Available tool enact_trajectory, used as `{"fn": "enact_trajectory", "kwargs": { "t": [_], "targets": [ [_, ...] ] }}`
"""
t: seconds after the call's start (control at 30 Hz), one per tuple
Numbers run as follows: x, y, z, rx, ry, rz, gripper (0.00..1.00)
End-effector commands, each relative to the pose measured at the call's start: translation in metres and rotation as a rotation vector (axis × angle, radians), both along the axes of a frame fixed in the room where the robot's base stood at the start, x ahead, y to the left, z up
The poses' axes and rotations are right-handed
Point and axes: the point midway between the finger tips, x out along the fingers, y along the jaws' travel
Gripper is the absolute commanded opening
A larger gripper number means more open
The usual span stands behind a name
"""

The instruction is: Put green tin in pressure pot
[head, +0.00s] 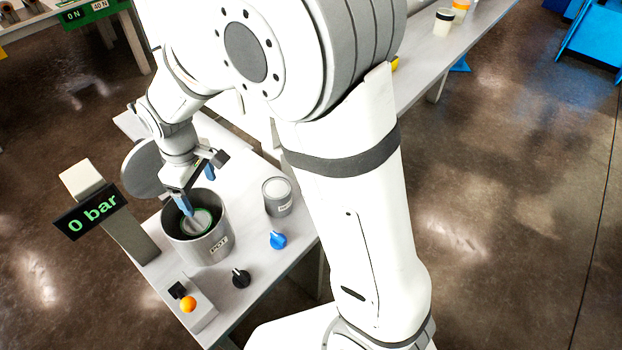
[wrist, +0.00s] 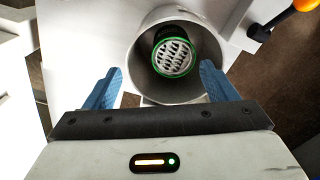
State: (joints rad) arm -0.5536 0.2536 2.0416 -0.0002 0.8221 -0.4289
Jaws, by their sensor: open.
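The pressure pot (head: 198,249) is a grey open cylinder labelled "POT" on the white table; it also shows in the wrist view (wrist: 150,88). The green tin (wrist: 175,57) is inside the pot, with a green rim and a pale, dark-slotted top. It also shows in the head view (head: 203,220), partly hidden by the pot wall. My gripper (head: 198,190) is above the pot with its blue fingers apart. In the wrist view the open fingers of my gripper (wrist: 160,85) stand either side of the pot's near rim, and nothing is between them.
A grey can (head: 278,197) stands right of the pot. A blue knob (head: 277,240), a black knob (head: 240,278) and a box with an orange button (head: 188,304) are nearby. A post with a "0 bar" display (head: 90,212) stands left of the pot. A round grey lid (head: 143,168) is behind it.

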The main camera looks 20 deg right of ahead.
Motion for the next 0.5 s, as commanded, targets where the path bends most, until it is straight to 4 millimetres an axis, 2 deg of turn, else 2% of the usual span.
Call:
{"fn": "enact_trajectory", "kwargs": {
  "t": [0.03,0.1,0.3,0.4,0.5],
  "targets": [
    [-0.001,-0.023,0.016,0.011,-0.018,-0.068,0.79],
    [-0.008,-0.056,0.034,0.024,-0.038,-0.179,0.79],
    [-0.049,-0.146,0.074,0.059,-0.098,-0.511,0.79],
    [-0.075,-0.181,0.085,0.076,-0.129,-0.668,0.79],
    [-0.101,-0.206,0.090,0.089,-0.155,-0.801,0.79]
  ]
}}
